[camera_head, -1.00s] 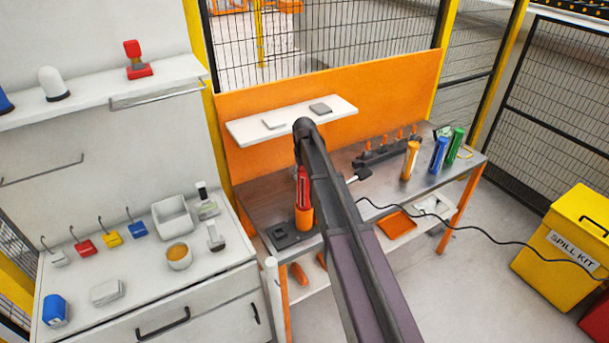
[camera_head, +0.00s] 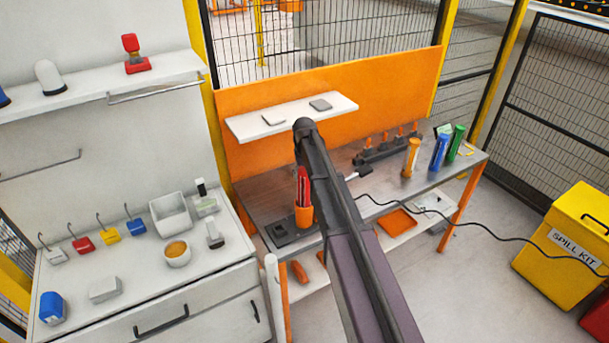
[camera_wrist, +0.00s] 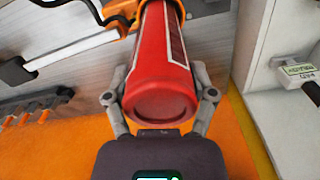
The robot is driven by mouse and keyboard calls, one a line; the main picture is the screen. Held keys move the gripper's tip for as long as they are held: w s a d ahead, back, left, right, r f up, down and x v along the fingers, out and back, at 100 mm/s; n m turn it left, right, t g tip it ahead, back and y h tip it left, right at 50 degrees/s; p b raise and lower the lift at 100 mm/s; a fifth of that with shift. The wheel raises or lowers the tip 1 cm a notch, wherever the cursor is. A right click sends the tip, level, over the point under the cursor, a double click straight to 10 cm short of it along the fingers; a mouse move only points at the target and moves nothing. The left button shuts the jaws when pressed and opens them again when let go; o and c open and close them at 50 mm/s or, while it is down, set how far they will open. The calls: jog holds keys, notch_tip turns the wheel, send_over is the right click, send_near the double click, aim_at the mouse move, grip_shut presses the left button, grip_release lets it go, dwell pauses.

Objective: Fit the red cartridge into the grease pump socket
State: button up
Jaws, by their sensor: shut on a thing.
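The red cartridge (camera_head: 303,187) stands upright in the head view, its lower end at the orange grease pump socket (camera_head: 304,216) and seemingly inside its rim. How deep it sits cannot be told. In the wrist view the cartridge (camera_wrist: 160,60) runs away from me, with its round end nearest and a white-edged label on its side. Part of the orange socket (camera_wrist: 122,10) shows at its far end. My gripper (camera_wrist: 160,97) is shut on the cartridge near its round end, one finger on each side.
A dark block (camera_head: 280,233) lies beside the socket on the workbench (camera_head: 262,190). Orange (camera_head: 411,158), blue (camera_head: 439,152) and green (camera_head: 455,143) cartridges stand at the right. A black cable (camera_head: 430,212) crosses the bench edge. A white shelf (camera_head: 290,117) hangs above.

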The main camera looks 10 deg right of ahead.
aim_at(304, 188)
jog(key=shift+f+b, duration=3.5)
jog(key=shift+f, duration=0.05)
dwell(0.5)
jog(key=o, duration=1.2)
jog(key=shift+o, duration=0.2)
jog(key=shift+r, duration=0.2)
notch_tip(304, 188, up, 14)
jog(key=p, duration=1.4)
jog(key=shift+f, duration=0.25)
jog(key=shift+f, duration=0.1)
